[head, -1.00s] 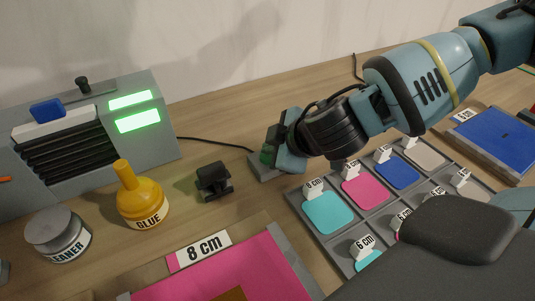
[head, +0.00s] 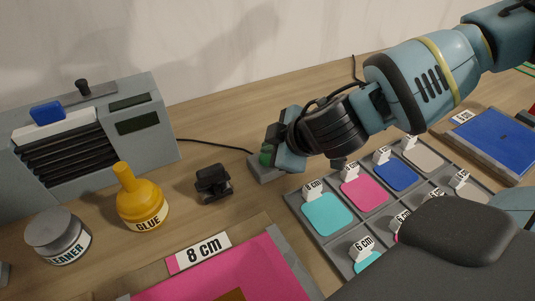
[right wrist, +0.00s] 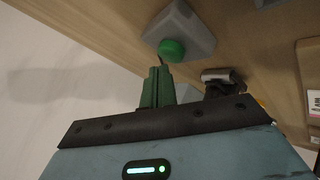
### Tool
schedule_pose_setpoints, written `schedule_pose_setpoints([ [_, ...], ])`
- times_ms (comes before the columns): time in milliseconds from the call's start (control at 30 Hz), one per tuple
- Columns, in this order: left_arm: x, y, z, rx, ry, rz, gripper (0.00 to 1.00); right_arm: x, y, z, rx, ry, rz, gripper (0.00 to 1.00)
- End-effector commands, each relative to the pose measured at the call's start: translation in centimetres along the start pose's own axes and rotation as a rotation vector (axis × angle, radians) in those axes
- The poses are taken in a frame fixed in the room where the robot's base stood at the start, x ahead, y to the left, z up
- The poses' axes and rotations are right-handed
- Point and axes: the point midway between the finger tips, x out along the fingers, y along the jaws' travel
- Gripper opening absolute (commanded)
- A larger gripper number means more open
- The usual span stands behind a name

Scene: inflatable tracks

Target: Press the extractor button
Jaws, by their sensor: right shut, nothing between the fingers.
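The extractor (head: 90,140) is a grey unit with dark slats at the back left, and both of its display panels are dark. A cable runs from it to a small grey button box (head: 262,173). In the right wrist view the box (right wrist: 187,28) carries a round green button (right wrist: 172,50). My right gripper (head: 268,156) is over the box, largely covering it in the head view. In the right wrist view its green fingers (right wrist: 157,86) are shut and empty, with tips close to the button; I cannot tell whether they touch. My left gripper is not in view.
A yellow glue bottle (head: 140,203), a cleaner jar (head: 60,238) and a small black device (head: 213,183) stand left of the gripper. A grey tray (head: 322,243) of coloured patches lies to the right. A pink sheet (head: 240,270) is in front. Bare table lies between extractor and box.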

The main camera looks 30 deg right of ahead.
Motion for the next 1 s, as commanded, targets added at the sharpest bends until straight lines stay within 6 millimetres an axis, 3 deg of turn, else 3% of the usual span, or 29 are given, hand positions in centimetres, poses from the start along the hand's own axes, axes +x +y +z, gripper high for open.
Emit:
schedule_pose_setpoints([
  [533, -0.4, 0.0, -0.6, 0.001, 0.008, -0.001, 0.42, -0.7, 0.6, -0.6, -0.001, 0.001, 0.002, 0.0],
  [1000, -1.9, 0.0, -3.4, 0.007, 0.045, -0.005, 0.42, -3.6, 2.6, -2.6, -0.002, 0.003, 0.003, 0.0],
])
